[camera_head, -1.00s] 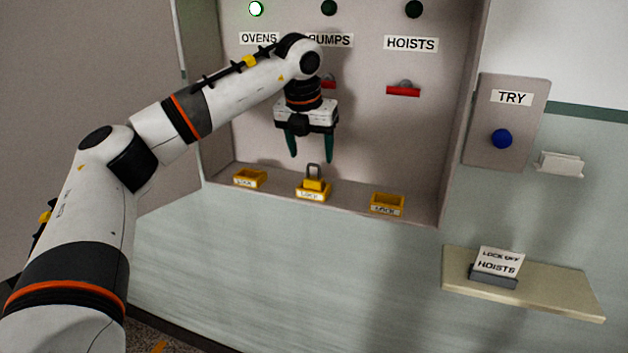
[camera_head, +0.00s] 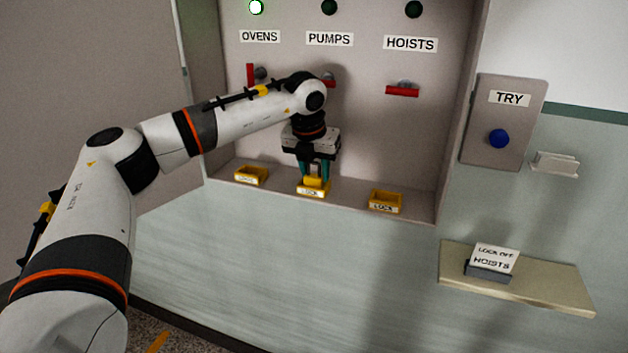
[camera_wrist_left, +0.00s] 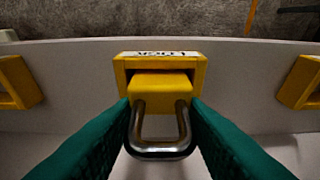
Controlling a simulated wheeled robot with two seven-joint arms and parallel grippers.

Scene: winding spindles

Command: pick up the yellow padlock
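The yellow padlock (camera_wrist_left: 161,88) sits upright in the middle yellow holder (camera_wrist_left: 120,72), its steel shackle toward the wrist camera. In the head view the padlock (camera_head: 315,182) shows low between my fingers, above the middle holder (camera_head: 312,192) with its LOCK label. My left gripper (camera_head: 314,177) points down over it. In the left wrist view its green fingers (camera_wrist_left: 160,106) lie against both sides of the padlock body, with no clear gap, so it looks shut on the padlock. My right gripper is not in view.
Yellow holders stand to the left (camera_head: 251,175) and right (camera_head: 387,201) on the cabinet ledge and look empty. Red handles, one at HOISTS (camera_head: 402,91), are on the back panel. A shelf (camera_head: 560,290) with a LOCK OFF HOISTS card (camera_head: 494,258) is at right.

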